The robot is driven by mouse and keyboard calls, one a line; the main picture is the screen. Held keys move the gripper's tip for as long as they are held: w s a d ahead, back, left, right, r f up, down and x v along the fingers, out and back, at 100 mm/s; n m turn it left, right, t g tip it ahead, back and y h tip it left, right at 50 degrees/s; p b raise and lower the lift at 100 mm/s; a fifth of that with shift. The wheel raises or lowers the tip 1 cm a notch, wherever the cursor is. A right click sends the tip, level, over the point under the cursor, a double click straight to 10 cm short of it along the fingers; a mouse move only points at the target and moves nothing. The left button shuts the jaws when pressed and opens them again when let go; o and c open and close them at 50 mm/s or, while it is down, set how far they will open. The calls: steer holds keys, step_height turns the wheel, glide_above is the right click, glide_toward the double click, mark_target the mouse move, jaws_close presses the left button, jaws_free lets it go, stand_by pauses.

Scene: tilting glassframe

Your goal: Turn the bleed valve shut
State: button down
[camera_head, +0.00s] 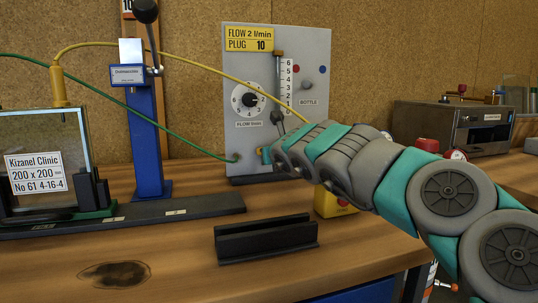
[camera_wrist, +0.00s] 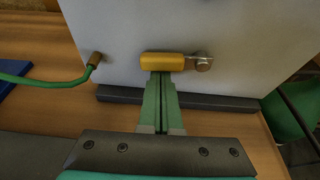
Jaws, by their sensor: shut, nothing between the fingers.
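The bleed valve's yellow handle (camera_wrist: 162,62) lies level in the wrist view, with its metal pivot (camera_wrist: 203,62) at the right end, on the grey panel (camera_wrist: 235,30). My gripper (camera_wrist: 161,77) is shut and empty. Its fingertips are just below the handle's middle in the wrist picture; I cannot tell whether they touch it.
A green hose (camera_wrist: 45,80) meets the panel left of the valve. The panel's dark foot (camera_wrist: 220,103) runs below. In the head view, a blue post (camera_head: 145,140) stands left, a black slotted block (camera_head: 266,238) in front, and a yellow box (camera_head: 333,203) beneath my arm.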

steer(key=shift+r+m, duration=0.15)
steer(key=shift+m, duration=0.15)
steer(key=shift+r+p, duration=0.1)
steer(key=shift+p, duration=0.2)
